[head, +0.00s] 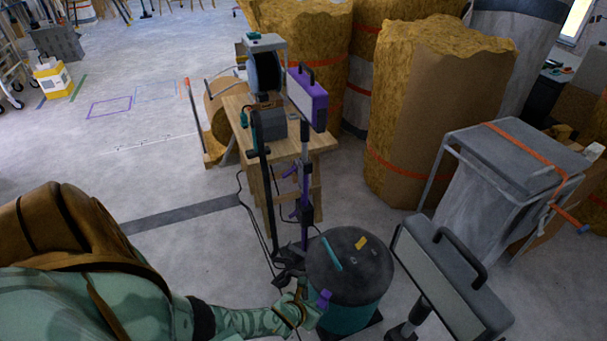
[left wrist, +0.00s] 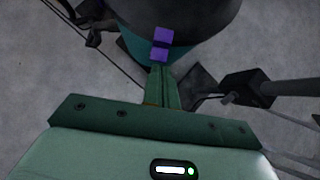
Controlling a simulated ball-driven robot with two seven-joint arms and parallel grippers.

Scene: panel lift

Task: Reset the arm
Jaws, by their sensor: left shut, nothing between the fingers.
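My left arm reaches in from the lower left of the head view. Its gripper (head: 324,298) is beside the front left side of a round teal drum with a dark lid (head: 362,274). In the left wrist view the purple fingertips (left wrist: 161,44) are together with nothing between them. They overlap the drum's teal side (left wrist: 134,46) there, and I cannot tell whether they touch it. My right gripper is in neither view.
Behind the drum are a purple work light (head: 309,98) on a stand and a wooden bench (head: 312,143). A grey lamp (head: 440,275) stands close at right. Large insulation rolls (head: 432,120) and a grey bag frame (head: 515,150) fill the right. Floor at left is largely clear.

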